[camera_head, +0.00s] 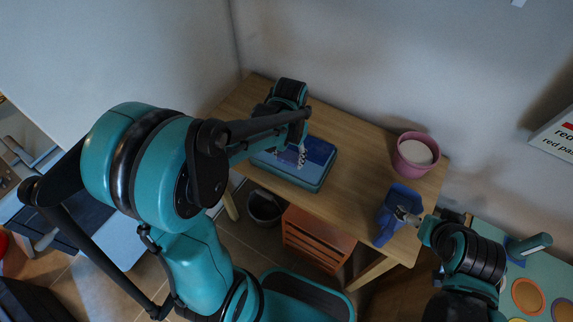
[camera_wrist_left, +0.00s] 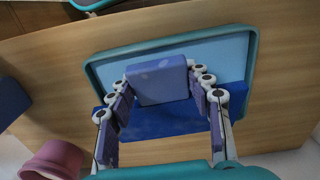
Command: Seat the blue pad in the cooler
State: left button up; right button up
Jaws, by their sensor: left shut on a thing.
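The cooler (camera_head: 292,181) is a shallow teal-rimmed box with a light-blue inside, lying on the wooden table; its rim also shows in the left wrist view (camera_wrist_left: 88,72). My left gripper (camera_head: 300,152) is over it, and its fingers (camera_wrist_left: 160,88) are shut on the blue pad (camera_wrist_left: 158,82), a violet-blue block. The pad is over the cooler's inside; I cannot tell whether it touches the floor.
The blue container (camera_head: 399,198) stands at the table's right front edge. A pink pot (camera_head: 413,153) with pale contents stands behind it. An orange-brown drawer unit (camera_head: 316,235) and a dark bin (camera_head: 264,207) are below the table (camera_head: 355,143). Bare tabletop lies between cooler and pot.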

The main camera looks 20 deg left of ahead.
pick_arm(q)
jog(key=shift+a+f, duration=0.4)
jog(key=shift+a, duration=0.2)
jog(key=shift+f+b, duration=0.9)
jog(key=shift+f, duration=0.9)
jog(key=shift+f, duration=0.15)
jog(key=o, duration=1.3)
